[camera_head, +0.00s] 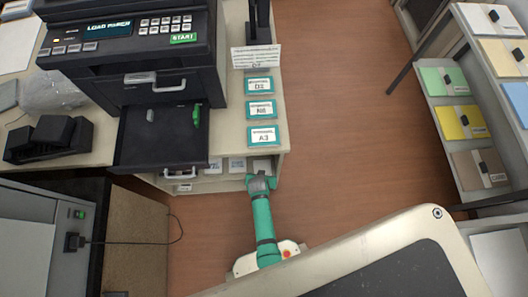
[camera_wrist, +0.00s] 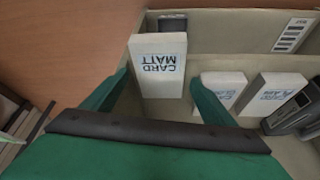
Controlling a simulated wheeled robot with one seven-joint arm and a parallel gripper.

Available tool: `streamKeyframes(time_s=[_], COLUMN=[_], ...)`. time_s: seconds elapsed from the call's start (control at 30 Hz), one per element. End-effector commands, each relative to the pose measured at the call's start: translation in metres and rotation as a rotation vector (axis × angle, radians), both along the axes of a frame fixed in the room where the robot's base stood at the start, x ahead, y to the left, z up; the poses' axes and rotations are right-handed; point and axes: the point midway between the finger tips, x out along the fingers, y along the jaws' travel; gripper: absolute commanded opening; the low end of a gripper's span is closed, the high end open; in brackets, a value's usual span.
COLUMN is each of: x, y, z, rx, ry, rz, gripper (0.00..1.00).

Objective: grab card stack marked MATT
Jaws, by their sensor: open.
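The white card stack marked CARD MATT (camera_wrist: 158,65) stands in a shelf compartment in the wrist view, its lettering upside down. My gripper (camera_wrist: 160,80) is open, with one green finger on either side of the stack in the picture. No finger clearly touches it, and I cannot tell how deep the fingers reach. In the head view my gripper (camera_head: 261,181) is at the low shelf under the counter's right end, at a pale block (camera_head: 262,165) that is partly hidden.
Two more white card stacks stand to the right in the wrist view, one partly behind my finger (camera_wrist: 222,88) and one beside it (camera_wrist: 275,92). A dark device (camera_wrist: 292,113) lies at far right. The printer's open drawer (camera_head: 160,135) overhangs the counter.

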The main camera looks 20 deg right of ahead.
Motion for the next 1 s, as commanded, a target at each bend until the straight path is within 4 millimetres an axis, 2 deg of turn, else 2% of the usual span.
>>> streamKeyframes(time_s=[0.33,0.7,0.77,0.87,0.9,1.0], x=[0.015,0.017,0.017,0.017,0.016,0.016], y=[-0.006,-0.009,-0.01,-0.011,-0.011,-0.012], z=[-0.037,-0.043,-0.043,-0.043,-0.043,-0.043], rx=[0.0,0.0,0.0,0.0,0.0,-0.001], ry=[0.002,0.0,0.0,0.0,0.0,0.0], rz=[0.004,0.0,-0.002,-0.004,-0.005,-0.006], gripper=[0.79,0.79,0.67,0.43,0.4,0.4])
